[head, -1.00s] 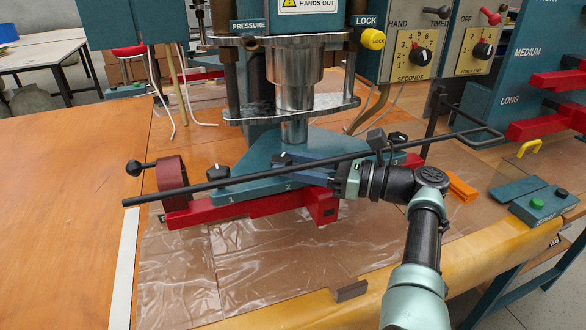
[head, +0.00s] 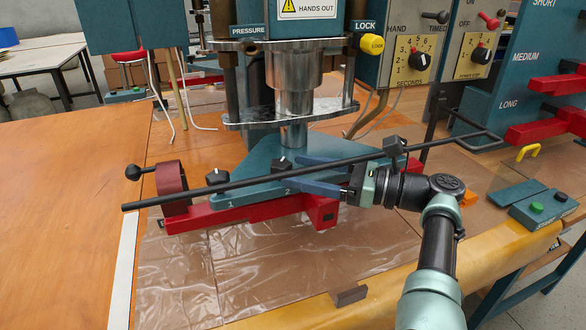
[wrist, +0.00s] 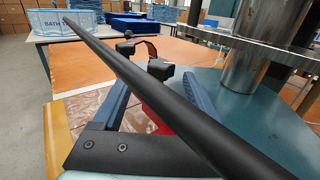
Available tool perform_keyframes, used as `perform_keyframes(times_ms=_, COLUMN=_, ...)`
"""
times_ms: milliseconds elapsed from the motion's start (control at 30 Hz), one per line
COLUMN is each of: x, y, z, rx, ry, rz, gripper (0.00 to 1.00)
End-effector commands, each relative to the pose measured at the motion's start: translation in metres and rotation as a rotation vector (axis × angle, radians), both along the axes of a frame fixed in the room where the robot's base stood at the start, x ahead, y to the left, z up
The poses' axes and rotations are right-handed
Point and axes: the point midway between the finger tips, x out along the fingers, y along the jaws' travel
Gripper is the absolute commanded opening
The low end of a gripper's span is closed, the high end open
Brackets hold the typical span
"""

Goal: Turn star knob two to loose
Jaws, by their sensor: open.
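Star knob two (head: 283,164) is a dark knob with a light pointer mark. It stands on the teal plate (head: 262,158), behind the long black bar (head: 240,181). Star knob one (head: 217,175) stands to its left. My gripper (head: 290,172) is open, its two blue fingers spread and pointing left, with the tips close to knob two. In the wrist view, a dark knob, apparently knob two (wrist: 160,69), shows between the finger tips, with no clear contact. Star knob three is hidden behind my gripper in the head view.
The black bar (wrist: 150,95) runs very close to my gripper. A red rail (head: 262,207) lies along the plate's front. The press column (head: 293,75) rises behind. A maroon roll (head: 171,184) is at left.

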Motion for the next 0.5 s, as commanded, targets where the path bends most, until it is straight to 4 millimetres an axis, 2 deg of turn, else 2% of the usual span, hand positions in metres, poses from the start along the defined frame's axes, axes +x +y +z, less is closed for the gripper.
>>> perform_keyframes(times_ms=33, x=-0.003, y=-0.013, z=-0.001, rx=0.001, ry=0.000, rz=-0.006, gripper=0.75)
perform_keyframes(times_ms=200, x=-0.019, y=-0.053, z=-0.003, rx=0.001, ry=-0.001, rz=-0.006, gripper=0.75)
perform_keyframes(times_ms=367, x=-0.028, y=-0.076, z=-0.007, rx=0.000, ry=-0.003, rz=-0.003, gripper=0.75)
perform_keyframes(times_ms=500, x=-0.030, y=-0.083, z=-0.007, rx=-0.001, ry=-0.005, rz=-0.001, gripper=0.75)
